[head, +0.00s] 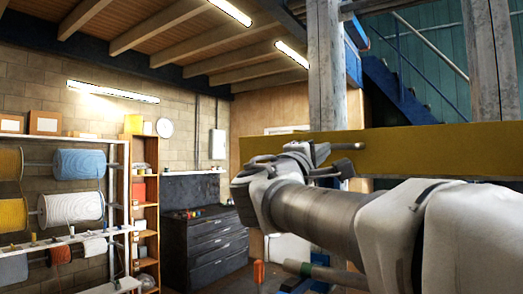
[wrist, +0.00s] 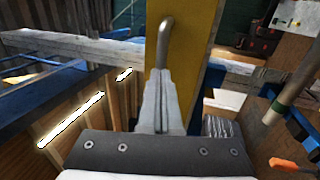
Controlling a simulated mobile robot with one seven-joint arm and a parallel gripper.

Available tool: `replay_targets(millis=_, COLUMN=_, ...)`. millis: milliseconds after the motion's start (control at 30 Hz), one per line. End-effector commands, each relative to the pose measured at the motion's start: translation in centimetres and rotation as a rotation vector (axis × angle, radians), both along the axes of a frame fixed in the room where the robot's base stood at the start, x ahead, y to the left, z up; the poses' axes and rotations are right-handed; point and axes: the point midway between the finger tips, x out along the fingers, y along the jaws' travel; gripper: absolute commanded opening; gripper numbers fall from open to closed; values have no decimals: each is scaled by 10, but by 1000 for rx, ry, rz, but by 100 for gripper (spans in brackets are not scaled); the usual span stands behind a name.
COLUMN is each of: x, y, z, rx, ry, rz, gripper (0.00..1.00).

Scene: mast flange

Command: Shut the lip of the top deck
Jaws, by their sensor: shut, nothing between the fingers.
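A long yellow board (head: 430,152), which I take for the lip, runs level across the right half of the head view, behind my arm. In the wrist view the yellow board (wrist: 190,35) stands upright in the picture behind my fingers. A bent grey metal bar (wrist: 164,35), like a handle, shows against it just beyond the fingertips. My gripper (wrist: 161,78) is shut and empty, its tips at or very near the lower end of this bar. I cannot tell whether they touch. In the head view my gripper (head: 328,168) is in front of the board's left part.
Grey timber posts (head: 325,75) rise behind the board, with a blue stair (head: 400,90) beyond. At left stand a rack of spools (head: 78,163), an orange shelf (head: 145,215) and a dark drawer cabinet (head: 205,245). Open room lies between the cabinet and my arm.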

Motion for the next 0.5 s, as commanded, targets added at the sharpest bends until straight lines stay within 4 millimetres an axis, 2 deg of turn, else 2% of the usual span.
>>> replay_targets(millis=333, x=0, y=0, z=0, rx=1, ry=1, rz=0, gripper=0)
replay_targets(millis=500, x=4, y=-4, z=9, rx=26, ry=33, rz=-4, gripper=0)
